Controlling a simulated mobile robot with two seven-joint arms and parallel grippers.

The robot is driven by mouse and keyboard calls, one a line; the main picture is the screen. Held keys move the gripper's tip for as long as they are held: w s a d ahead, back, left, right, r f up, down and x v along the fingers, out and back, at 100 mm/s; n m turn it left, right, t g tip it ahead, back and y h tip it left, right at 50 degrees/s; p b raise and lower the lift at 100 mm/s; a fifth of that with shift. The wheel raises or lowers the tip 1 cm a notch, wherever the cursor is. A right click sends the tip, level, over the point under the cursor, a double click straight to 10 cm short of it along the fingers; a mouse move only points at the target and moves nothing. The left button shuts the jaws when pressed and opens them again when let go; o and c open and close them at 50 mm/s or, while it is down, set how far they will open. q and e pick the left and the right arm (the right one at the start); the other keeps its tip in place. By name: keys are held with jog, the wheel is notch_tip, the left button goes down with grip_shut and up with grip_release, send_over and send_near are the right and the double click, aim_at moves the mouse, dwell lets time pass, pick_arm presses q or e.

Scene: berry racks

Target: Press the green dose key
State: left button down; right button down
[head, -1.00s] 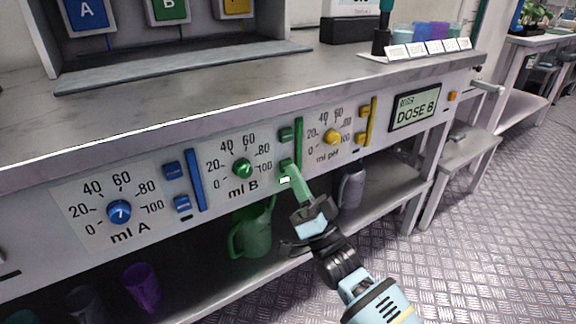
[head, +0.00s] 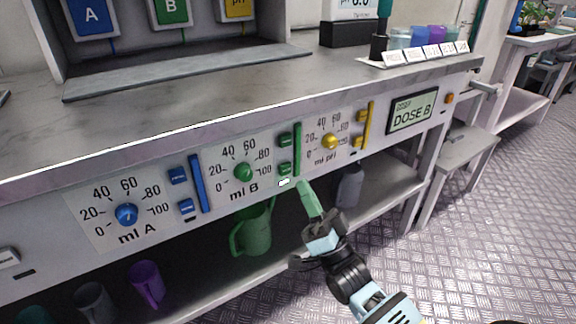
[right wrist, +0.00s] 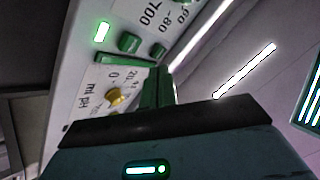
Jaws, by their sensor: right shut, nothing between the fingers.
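The "ml B" section of the panel has a green knob (head: 243,171), an upper green key (head: 285,139), a lower green key (head: 285,168) and a vertical green bar (head: 297,148). Neither key has a readable label, so I cannot tell from lettering which is the dose key. My right gripper (head: 304,187) is shut and empty, its green fingertips just right of and below the lower key, apart from it. The right wrist view shows the shut fingers (right wrist: 158,88) near the green bar (right wrist: 125,59) and both green keys. My left gripper is out of view.
A small lamp (head: 284,183) glows below the lower key. The display (head: 412,110) reads "DOSE B". Blue keys and a yellow bar (head: 363,125) flank the green section.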

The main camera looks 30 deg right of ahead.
jog(key=shift+s+p, duration=0.35)
jog(key=shift+s, duration=0.7)
